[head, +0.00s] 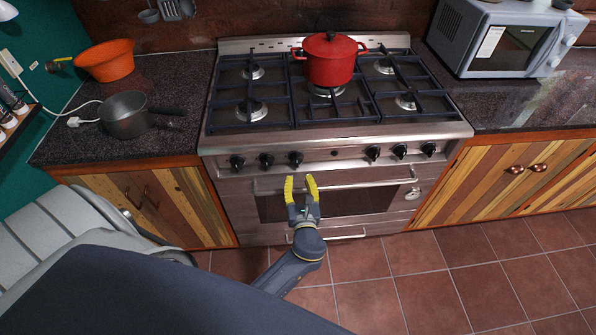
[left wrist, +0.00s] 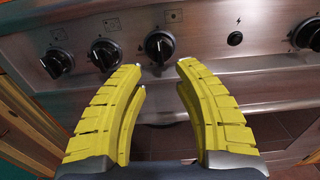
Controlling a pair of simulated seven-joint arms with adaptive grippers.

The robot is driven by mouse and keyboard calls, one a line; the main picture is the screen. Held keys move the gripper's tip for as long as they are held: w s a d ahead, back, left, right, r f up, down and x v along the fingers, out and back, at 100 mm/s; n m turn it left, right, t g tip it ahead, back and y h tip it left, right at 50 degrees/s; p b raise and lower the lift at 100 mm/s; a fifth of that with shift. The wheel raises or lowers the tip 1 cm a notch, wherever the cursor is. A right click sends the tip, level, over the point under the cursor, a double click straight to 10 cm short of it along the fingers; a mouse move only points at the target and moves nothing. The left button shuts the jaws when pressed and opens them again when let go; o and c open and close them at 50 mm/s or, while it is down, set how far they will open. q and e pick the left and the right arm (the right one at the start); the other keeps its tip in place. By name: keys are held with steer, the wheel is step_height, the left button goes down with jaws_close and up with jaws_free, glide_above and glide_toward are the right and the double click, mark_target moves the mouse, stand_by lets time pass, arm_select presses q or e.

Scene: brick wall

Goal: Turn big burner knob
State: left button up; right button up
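The stove (head: 336,143) has several black knobs along its steel front panel. The third knob from the left (head: 296,158) is right in front of my left gripper (head: 299,181), and it also shows in the left wrist view (left wrist: 159,46). My left gripper has its yellow fingers open and empty. In the left wrist view, that knob lies just beyond the gap between the fingertips (left wrist: 160,68), apart from them. Two more knobs (head: 266,160) (head: 237,163) sit to its left. I cannot tell which knob serves the big burner. My right gripper is not in view.
A red pot (head: 330,60) stands on the back middle burner. The oven handle (head: 340,184) runs below the knobs, close to my left gripper. A grey pan (head: 126,115) and an orange bowl (head: 105,60) are on the left counter, a microwave (head: 505,40) on the right.

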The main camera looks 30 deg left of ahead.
arm_select(q)
steer(key=shift+v, duration=2.55)
steer(key=d+f+n+g+h, duration=0.1)
steer(key=d+f+n+h, duration=0.15)
steer(key=f, duration=0.45)
steer(key=d+f+n+g+h, duration=0.1)
steer(key=d+f+n+h, duration=0.15)
steer(key=f, duration=0.45)
steer(key=s+d+f+n+g+h, duration=0.15)
steer(key=s+f+n, duration=0.3)
steer(key=f, duration=0.55)
steer(key=s+f+n+g+h, duration=0.25)
steer(key=s+f, duration=0.35)
steer(key=f, duration=0.4)
steer(key=s+a+f+n+g+h, duration=0.15)
steer(key=s+f+n+g, duration=0.35)
steer(key=s+f+n, duration=0.7)
steer(key=s+a+f+g, duration=0.1)
steer(key=s+a+f, duration=0.2)
steer(key=s, duration=0.7)
steer(key=s+a+f+n+g, duration=0.1)
steer(key=s+a+f, duration=0.2)
steer(key=s, duration=0.8)
steer(key=shift+a+n+g, duration=0.25)
steer(key=shift+n+g, duration=0.05)
